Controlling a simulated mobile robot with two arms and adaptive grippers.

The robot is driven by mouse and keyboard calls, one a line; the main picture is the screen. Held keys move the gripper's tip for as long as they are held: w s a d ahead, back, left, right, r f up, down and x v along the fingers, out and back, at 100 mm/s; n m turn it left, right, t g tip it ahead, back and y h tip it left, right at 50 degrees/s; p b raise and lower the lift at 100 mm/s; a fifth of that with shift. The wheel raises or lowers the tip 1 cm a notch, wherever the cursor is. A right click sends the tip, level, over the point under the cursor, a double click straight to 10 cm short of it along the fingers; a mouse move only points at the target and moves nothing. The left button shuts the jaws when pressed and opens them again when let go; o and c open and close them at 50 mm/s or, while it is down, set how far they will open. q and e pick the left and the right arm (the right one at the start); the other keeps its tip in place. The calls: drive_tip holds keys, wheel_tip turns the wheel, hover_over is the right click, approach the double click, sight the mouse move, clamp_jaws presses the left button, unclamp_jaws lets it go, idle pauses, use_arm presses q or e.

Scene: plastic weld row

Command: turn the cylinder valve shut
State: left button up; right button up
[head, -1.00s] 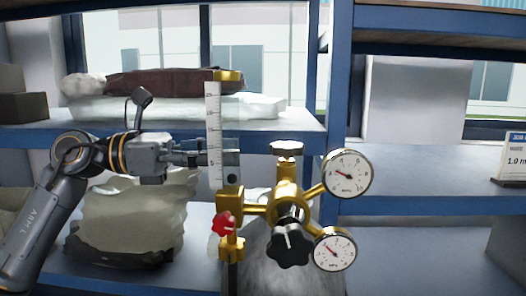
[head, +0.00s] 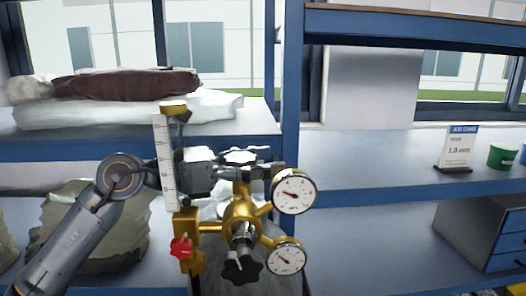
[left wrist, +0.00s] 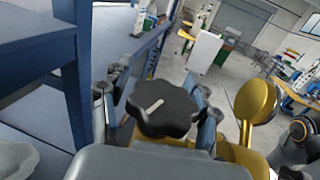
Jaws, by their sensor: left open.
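The cylinder valve's dark lobed handwheel (head: 240,156) sits on top of the brass regulator assembly (head: 240,212). In the left wrist view the handwheel (left wrist: 162,108) is black with a white mark on top. My left gripper (head: 258,168) is at the handwheel's height, reaching in from the left behind the flow tube. In the left wrist view my left gripper (left wrist: 160,120) is open, with one finger on each side of the handwheel. Whether the fingers touch it, I cannot tell. My right gripper is out of view.
The flow tube (head: 164,160) stands in front of my left wrist. Two round gauges, upper (head: 294,193) and lower (head: 286,258), sit right of the regulator. A red knob (head: 181,248) and a lower black knob (head: 243,268) face forward. Blue shelving (head: 292,100) stands behind.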

use_arm(q)
drive_tip(key=shift+d, duration=0.1)
drive_tip(key=c, duration=0.9)
drive_tip(key=shift+d, duration=0.1)
drive_tip(key=shift+c, duration=0.8)
drive_tip(key=shift+c, duration=0.6)
